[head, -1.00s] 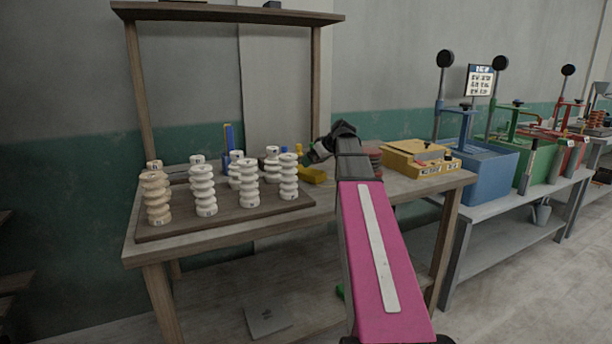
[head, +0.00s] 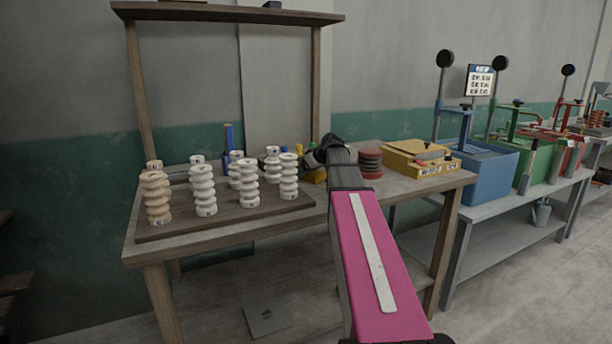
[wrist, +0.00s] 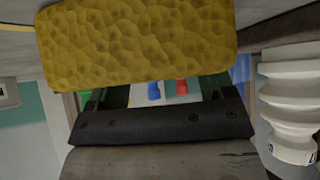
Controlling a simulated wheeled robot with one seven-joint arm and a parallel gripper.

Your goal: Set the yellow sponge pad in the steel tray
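The yellow sponge pad (wrist: 140,42), with a pitted surface, fills the top of the wrist view, very close to my gripper (wrist: 165,95). The pad covers the finger ends, so whether they are closed on it cannot be told. In the head view my gripper (head: 313,158) is small and dark above the back of the wooden table, right of the white ribbed pieces. A yellow patch (head: 315,175) shows just under it, partly covered; I cannot tell whether it is the pad. I cannot make out the steel tray in either view.
Several white ribbed pieces (head: 203,190) stand on a dark board (head: 240,216) at left; one (wrist: 288,105) is close at right in the wrist view. Red stacked discs (head: 369,163) and a yellow box (head: 408,160) are to the right. A shelf post (head: 316,90) rises behind.

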